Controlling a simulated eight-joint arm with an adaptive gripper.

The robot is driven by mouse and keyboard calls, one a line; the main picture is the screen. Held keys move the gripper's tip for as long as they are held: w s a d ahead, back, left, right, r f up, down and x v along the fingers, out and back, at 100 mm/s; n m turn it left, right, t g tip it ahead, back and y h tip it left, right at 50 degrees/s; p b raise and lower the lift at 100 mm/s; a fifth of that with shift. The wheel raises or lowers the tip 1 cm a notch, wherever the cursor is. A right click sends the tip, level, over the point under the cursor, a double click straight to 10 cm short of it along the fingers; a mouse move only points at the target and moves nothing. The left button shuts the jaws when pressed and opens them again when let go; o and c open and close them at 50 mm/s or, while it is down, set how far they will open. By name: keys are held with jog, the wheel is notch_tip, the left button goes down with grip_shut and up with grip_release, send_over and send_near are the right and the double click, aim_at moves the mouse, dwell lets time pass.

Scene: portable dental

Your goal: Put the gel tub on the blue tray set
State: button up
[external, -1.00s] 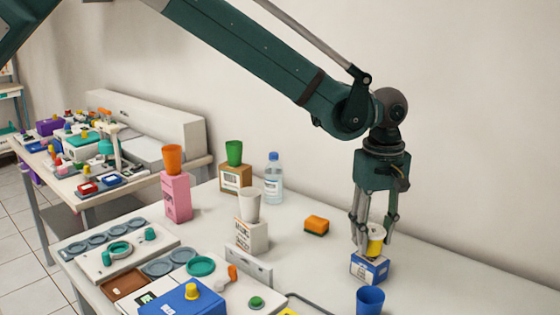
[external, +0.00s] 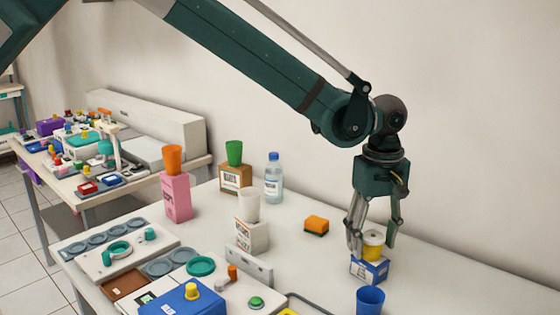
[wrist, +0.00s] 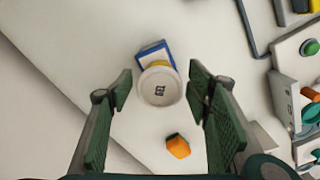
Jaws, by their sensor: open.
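A small yellow tub with a white lid, taken as the gel tub (external: 373,246), stands upright on a blue box with a white label (external: 369,270). The label is too small to read, so I cannot tell whether this box is the blue tray set. In the wrist view, the white lid (wrist: 160,87) covers part of the blue box (wrist: 152,52). My gripper (external: 371,245) is open around the tub. The wrist view shows gaps between the tub and both fingers (wrist: 160,88).
An orange sponge (external: 316,225) lies to the left. A blue cup (external: 370,301) stands in front. A white cup on a box (external: 249,205), a water bottle (external: 273,178) and dental equipment with a blue box (external: 182,301) are further left. The table at right is clear.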

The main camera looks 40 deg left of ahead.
aim_at(373, 235)
jog(key=shift+r, duration=0.1)
notch_tip(373, 235, up, 12)
dwell(0.8)
jog(key=shift+r, duration=0.1)
dwell(0.4)
